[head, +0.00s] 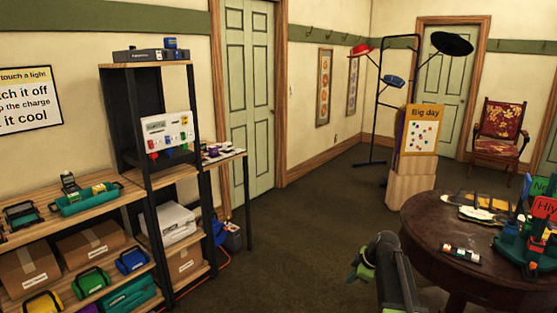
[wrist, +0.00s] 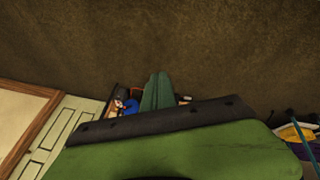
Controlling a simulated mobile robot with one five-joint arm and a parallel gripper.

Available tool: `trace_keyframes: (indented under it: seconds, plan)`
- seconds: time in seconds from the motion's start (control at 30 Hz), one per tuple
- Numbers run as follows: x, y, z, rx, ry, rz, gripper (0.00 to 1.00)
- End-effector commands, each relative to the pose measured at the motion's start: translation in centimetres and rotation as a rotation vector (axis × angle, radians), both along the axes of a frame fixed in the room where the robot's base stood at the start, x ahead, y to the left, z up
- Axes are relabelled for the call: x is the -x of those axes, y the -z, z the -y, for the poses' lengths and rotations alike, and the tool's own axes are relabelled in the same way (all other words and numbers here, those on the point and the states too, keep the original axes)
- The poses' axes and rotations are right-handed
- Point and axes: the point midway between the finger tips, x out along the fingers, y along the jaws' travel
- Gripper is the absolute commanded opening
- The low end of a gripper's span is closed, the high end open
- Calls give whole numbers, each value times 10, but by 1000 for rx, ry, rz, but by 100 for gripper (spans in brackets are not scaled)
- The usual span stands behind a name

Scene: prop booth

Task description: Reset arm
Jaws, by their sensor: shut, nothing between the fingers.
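My gripper (wrist: 158,78) shows in the wrist view as two green fingers lying together, shut with nothing between them. Carpet fills the picture beyond the fingertips. In the head view my arm (head: 388,270) rises from the bottom edge, right of centre, in front of the left side of the round table. It stands apart from the shelves on the left. The fingers are not clear in the head view.
A dark round table (head: 425,225) with colored items stands close at right. Wooden shelves (head: 105,200) with boxes and lamps fill the left. A hat stand (head: 378,110) and "Big day" board (head: 421,130) stand behind. Open carpet (head: 300,230) lies between.

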Motion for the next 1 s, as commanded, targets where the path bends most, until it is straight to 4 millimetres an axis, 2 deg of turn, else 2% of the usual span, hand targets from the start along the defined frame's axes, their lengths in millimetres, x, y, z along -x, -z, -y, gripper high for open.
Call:
trace_keyframes:
  seconds: [0.03, 0.1, 0.17, 0.2, 0.27, 0.33, 0.4, 0.5, 0.67, 0.7, 0.73, 1.0]
  plan:
    - [23, 3, -43, 0, 7, -43, 0]
    - [52, 9, -87, 2, 58, -117, 0]
    - [82, 13, -119, 11, 130, -184, 0]
    - [103, 16, -134, 19, 198, -231, 0]
    - [132, 19, -147, 32, 318, -293, 0]
    - [158, 21, -146, 45, 475, -348, 0]
    - [179, 23, -136, 52, 642, -391, 0]
    - [201, 24, -123, 57, 870, -435, 0]
    - [210, 24, -116, 25, 1208, -484, 0]
    - [209, 2, -116, 20, 1223, -484, 0]
    - [209, -10, -116, 20, 1220, -485, 0]
    - [209, -87, -116, 18, 1217, -484, 0]
